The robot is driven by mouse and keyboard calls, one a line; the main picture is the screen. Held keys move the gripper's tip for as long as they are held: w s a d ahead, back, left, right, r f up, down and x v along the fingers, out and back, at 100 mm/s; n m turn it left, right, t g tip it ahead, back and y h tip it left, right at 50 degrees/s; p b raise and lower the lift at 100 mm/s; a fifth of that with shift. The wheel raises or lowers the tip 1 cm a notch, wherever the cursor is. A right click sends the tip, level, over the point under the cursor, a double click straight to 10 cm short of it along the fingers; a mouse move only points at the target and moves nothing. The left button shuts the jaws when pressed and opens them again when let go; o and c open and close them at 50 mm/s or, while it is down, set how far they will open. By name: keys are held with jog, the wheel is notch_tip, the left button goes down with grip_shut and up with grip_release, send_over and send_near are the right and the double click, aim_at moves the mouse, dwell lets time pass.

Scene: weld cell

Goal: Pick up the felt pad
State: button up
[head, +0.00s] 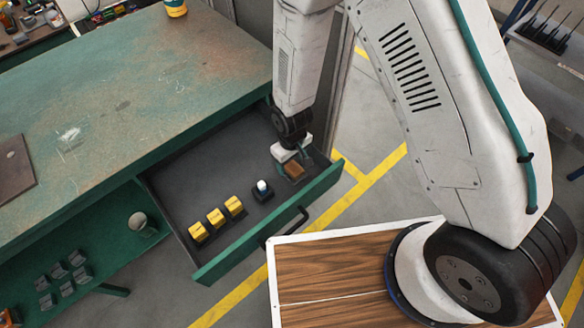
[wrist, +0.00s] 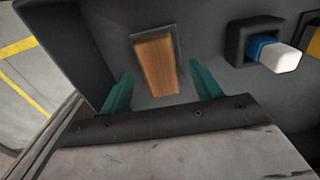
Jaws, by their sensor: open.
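A brown block-like piece with a wood-like grain (wrist: 156,66) sits in a shallow dark holder in the open drawer. It also shows at the drawer's right end in the head view (head: 294,171). Nothing in view is plainly felt, so I cannot tell for sure whether this piece is the felt pad. My gripper (wrist: 160,70) is open, with its teal fingers to either side of the brown piece in the wrist view. In the head view my gripper (head: 290,160) is low over the drawer, right by the piece. Contact cannot be told.
The green drawer (head: 250,237) is pulled out under the workbench (head: 150,85), its walls close around my gripper. A white-and-blue piece in a dark holder (head: 262,190) stands beside the brown one. Several yellow pieces (head: 216,218) stand farther left. A cup (head: 138,222) is on the lower shelf.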

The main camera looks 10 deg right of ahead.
aim_at(292, 166)
jog(key=shift+f, duration=0.65)
jog(key=c, duration=1.2)
notch_tip(292, 166, up, 10)
jog(key=shift+r, duration=0.1)
jog(key=shift+o, duration=1.1)
